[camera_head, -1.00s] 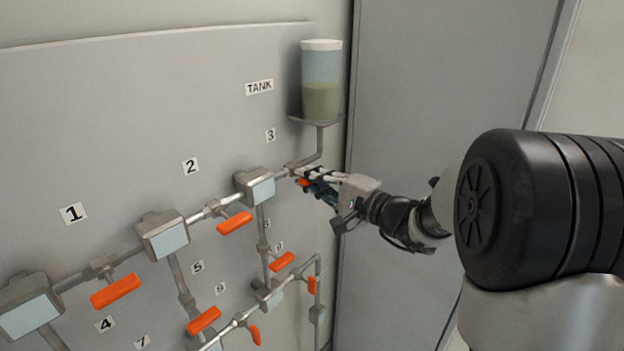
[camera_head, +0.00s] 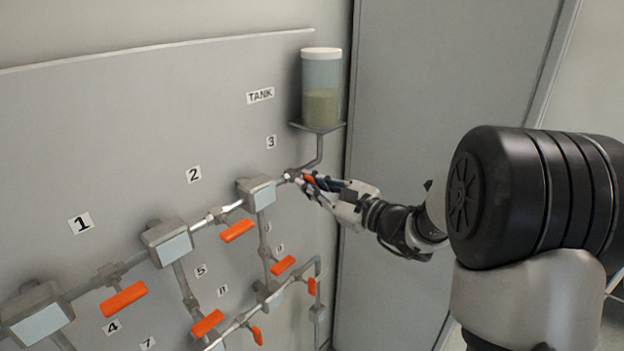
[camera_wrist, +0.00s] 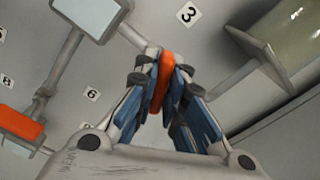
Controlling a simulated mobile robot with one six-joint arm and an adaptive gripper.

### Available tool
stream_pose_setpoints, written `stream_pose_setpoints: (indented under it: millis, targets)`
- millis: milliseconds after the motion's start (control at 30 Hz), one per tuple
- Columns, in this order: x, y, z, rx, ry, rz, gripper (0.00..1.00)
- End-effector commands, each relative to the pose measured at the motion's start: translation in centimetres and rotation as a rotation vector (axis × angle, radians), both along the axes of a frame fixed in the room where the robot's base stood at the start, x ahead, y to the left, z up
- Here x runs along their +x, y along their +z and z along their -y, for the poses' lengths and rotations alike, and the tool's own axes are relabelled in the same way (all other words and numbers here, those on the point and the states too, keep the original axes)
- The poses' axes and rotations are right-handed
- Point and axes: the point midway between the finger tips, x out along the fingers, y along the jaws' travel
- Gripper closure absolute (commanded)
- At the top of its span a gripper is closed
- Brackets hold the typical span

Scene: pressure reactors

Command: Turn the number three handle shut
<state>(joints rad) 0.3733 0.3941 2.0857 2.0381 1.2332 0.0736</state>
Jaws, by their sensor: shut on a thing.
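The number three handle is a short orange lever (camera_wrist: 162,80) on the pipe below the label 3 (camera_head: 271,142). In the wrist view it lies between the fingertips, with its orange end showing between the blue pads. My gripper (camera_head: 313,184) is shut on this handle, coming in from the right. In the head view only a small orange part of the handle shows between the fingers. The fingers hide most of the handle and part of its valve.
The tank (camera_head: 321,88) stands on a shelf (camera_head: 317,127) just above my gripper. The number two handle (camera_head: 238,231) and the number one handle (camera_head: 123,299) are to the left. Several more orange handles sit below. A grey wall panel (camera_head: 400,120) is on the right.

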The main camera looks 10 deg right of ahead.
Motion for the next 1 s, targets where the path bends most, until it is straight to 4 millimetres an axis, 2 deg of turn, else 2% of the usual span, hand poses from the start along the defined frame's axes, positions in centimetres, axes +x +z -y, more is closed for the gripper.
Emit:
stream_pose_setpoints:
  millis: [500, 1000]
  targets:
    - [0.01, 0.18, 0.01, 0.327, 0.0, -0.238, 1.0]
    - [0.0, 0.01, 0.0, 0.423, 0.0, -0.307, 1.0]
